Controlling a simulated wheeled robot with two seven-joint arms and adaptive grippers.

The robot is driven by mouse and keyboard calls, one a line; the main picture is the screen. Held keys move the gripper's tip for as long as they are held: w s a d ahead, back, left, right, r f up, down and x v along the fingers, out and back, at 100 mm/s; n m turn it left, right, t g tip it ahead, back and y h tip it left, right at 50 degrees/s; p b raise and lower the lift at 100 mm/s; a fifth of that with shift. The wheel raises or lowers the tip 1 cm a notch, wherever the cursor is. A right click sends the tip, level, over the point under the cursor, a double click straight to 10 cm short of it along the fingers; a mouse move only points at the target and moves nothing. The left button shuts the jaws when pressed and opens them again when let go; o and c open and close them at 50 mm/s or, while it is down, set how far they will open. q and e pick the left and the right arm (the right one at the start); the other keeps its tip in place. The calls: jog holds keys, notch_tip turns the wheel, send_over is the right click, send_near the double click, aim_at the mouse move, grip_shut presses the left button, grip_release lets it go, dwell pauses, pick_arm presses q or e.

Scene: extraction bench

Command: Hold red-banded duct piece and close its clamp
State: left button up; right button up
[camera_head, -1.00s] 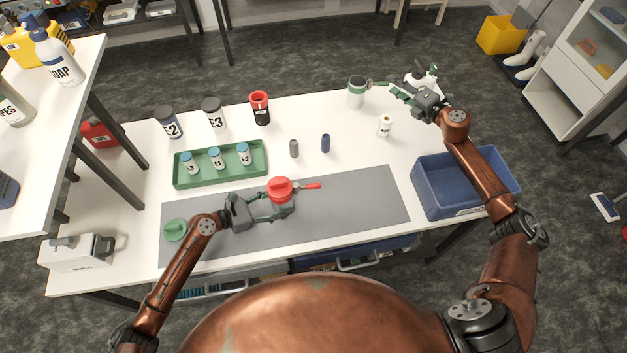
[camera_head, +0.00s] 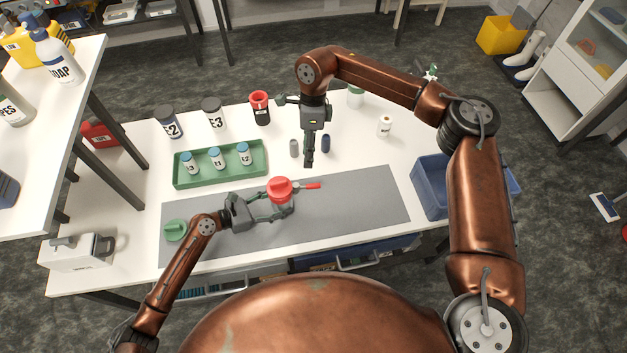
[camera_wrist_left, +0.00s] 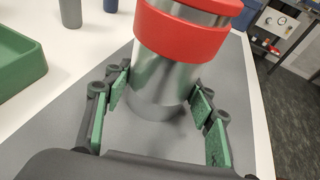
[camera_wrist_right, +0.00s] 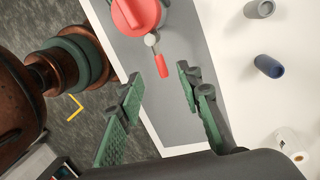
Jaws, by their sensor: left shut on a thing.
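The red-banded duct piece (camera_head: 280,190) stands upright on the grey mat, with a red top. In the left wrist view its metal body and red band (camera_wrist_left: 180,35) show close up. My left gripper (camera_head: 277,210) is shut on its metal body, a pad at each side. The clamp's red lever (camera_head: 313,185) sticks out to the right; in the right wrist view the lever (camera_wrist_right: 162,66) points toward my gripper. My right gripper (camera_head: 309,160) hangs above the table, behind the duct piece. Its fingers (camera_wrist_right: 160,78) are apart and empty, clear of the lever.
A small grey cylinder (camera_head: 294,148) and a blue one (camera_head: 326,143) stand near my right gripper. A green tray (camera_head: 180,183) with several vials is at left. A red container (camera_head: 260,108) stands behind. A blue bin (camera_head: 432,192) is at right. The mat's right part is clear.

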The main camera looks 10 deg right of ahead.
aim_at(314, 184)
jog(key=shift+n+h, duration=0.3)
jog(key=shift+h, duration=0.3)
jog(key=s+f, duration=0.1)
jog(key=f, duration=0.2)
jog(key=s+f, duration=0.1)
jog(key=f, duration=0.3)
jog(key=s+d+f, duration=0.1)
jog(key=f, duration=0.3)
jog(key=shift+f, duration=0.15)
jog(key=shift+c, duration=0.5)
grip_shut()
